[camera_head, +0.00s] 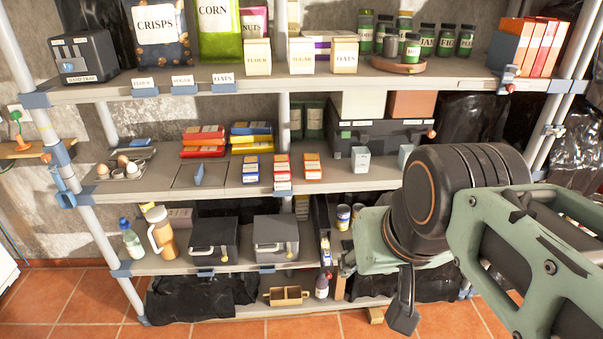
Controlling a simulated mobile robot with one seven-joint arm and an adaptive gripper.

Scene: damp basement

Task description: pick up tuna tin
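My gripper (374,288) is at the lower right of the middle, in front of the lower shelf. Its fingers look spread apart, with shelf edge and dark plastic showing between them and nothing visibly held. Two small tins with blue, white and yellow labels stand on the lower shelf just left of and behind my gripper: one tin (343,216) and another tin (357,210). Either may be the tuna tin; the labels are too small to read. My arm and gripper hide the shelf to their right.
The lower shelf (170,265) also holds two dark boxes with handles (213,238), a jug (160,232) and a bottle (131,240). The middle shelf (225,180) above holds packets and a black case (385,140). A blue-jointed post (100,230) stands at left.

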